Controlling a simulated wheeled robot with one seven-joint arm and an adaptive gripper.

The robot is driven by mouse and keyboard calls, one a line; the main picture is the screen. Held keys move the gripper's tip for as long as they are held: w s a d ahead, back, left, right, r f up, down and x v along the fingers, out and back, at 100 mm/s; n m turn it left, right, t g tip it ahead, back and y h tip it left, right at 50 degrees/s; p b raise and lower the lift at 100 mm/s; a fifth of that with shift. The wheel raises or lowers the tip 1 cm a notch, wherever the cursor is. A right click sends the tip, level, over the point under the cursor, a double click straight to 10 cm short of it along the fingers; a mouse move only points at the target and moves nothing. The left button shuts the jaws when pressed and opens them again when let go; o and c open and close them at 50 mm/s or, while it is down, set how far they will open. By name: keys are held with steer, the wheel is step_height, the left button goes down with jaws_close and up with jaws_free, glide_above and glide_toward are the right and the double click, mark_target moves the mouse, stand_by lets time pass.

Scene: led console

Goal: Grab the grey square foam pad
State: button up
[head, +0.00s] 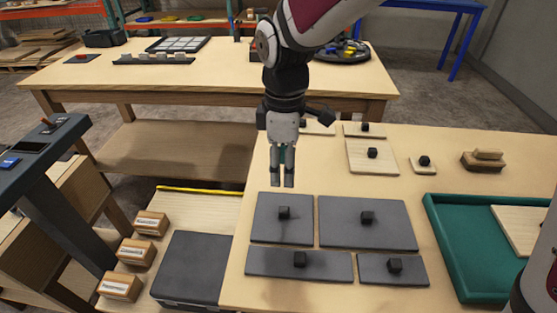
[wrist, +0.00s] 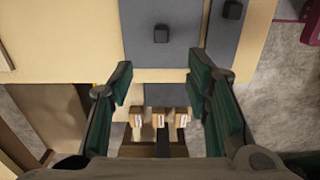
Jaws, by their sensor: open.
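The grey square foam pad (head: 284,231) lies flat on the light wooden table and has a small black cube-shaped knob on top. It is the far left one of a group of grey pads. In the wrist view, the pad (wrist: 140,50) appears at the top centre, beyond my fingers. My gripper (head: 282,182) points down above the table, near the far edge of the square pad, and looks apart from it. In the wrist view, my gripper (wrist: 161,85) has its two fingers wide apart with nothing between them.
A wider grey pad (head: 350,232) lies right of it; a long one (head: 300,268) and a smaller one (head: 393,275) lie in front. A green tray (head: 437,240) stands at right. A dark case (head: 192,270) and labelled wooden blocks (head: 142,251) are at left. Knobbed wooden pieces (head: 370,160) lie behind.

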mark_target(280, 209)
steer(key=f, duration=0.4)
steer(key=f+b, duration=0.1)
steer(key=f, duration=0.9)
steer(key=shift+a, duration=0.25)
jaws_close()
